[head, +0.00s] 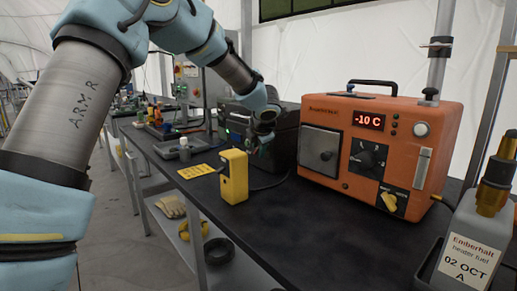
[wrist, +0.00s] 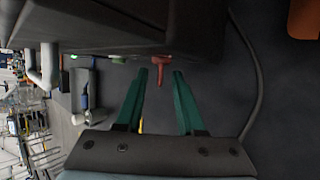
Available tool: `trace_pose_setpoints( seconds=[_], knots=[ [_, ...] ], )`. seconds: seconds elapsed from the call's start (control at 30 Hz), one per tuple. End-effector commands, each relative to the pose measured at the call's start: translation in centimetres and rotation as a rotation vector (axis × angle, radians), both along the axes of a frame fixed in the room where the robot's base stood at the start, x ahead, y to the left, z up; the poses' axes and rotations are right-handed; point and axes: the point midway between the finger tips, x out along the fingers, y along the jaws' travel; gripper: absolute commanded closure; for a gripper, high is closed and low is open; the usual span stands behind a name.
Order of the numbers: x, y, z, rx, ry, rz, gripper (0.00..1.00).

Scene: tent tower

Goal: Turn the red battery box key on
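The black battery box (head: 286,132) stands on the dark bench, left of the orange heater. In the wrist view its dark body (wrist: 100,22) fills the top. The red key (wrist: 160,62) sticks out from the box's face, with its handle pointing toward my gripper. My gripper (wrist: 160,73) is open, with one green finger on each side of the key. Gaps show between the key and both fingers, so I see no contact. In the head view my gripper (head: 262,138) is at the box's front, and the key is hidden or too small to tell.
The orange heater (head: 380,150) stands right of the box. A yellow device (head: 233,176) stands on the bench in front of the gripper, beside a yellow card (head: 196,171). A fuel bottle (head: 466,255) is at the front right. A dark cable (wrist: 259,75) runs right of the gripper.

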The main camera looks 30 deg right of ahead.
Motion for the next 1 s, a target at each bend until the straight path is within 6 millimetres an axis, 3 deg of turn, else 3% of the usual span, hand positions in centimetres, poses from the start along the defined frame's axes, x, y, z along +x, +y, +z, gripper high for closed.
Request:
trace_pose_setpoints(
  seconds=[0.03,0.37,1.0],
  knots=[
    [0.00,0.01,0.01,0.000,0.000,0.000,0.64],
    [0.00,0.03,0.01,0.000,0.000,0.000,1.00],
    [-0.09,0.02,-0.60,0.011,-0.038,-0.001,1.00]
  ],
)
